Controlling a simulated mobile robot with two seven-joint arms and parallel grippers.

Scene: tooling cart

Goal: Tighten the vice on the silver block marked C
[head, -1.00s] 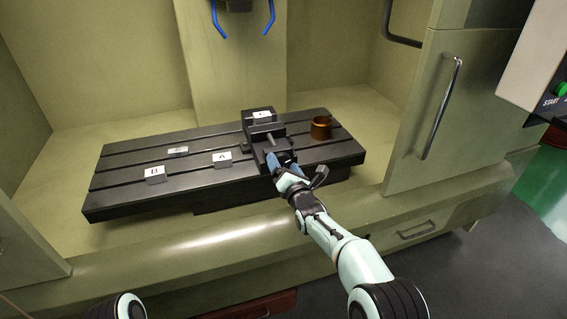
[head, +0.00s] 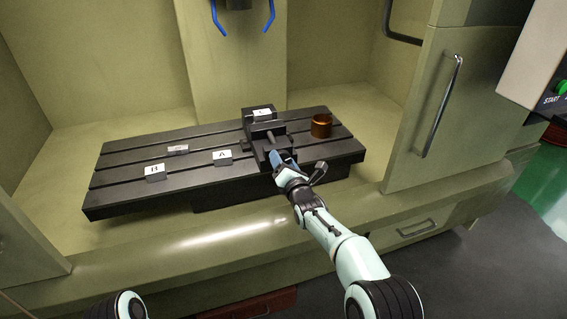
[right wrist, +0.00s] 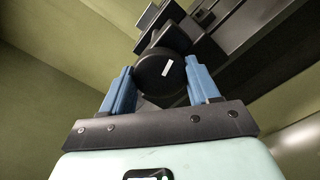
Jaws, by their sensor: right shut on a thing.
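The black vice (head: 266,136) stands on the slotted machine table. The block marked C (head: 262,114) sits at the vice's far end, its label facing up; whether the jaws touch it I cannot tell. My right gripper (head: 276,160) is at the near end of the vice. In the right wrist view its blue fingers are shut on the round black vice knob (right wrist: 161,75), which bears a white mark. In the head view the gripper hides the knob. My left gripper is not in view.
Blocks marked A (head: 222,157) and B (head: 154,169), and another labelled block (head: 178,149), lie on the slotted table (head: 130,198) left of the vice. A copper-coloured cup (head: 321,125) stands right of it. The cabinet door (head: 425,110) is at the right.

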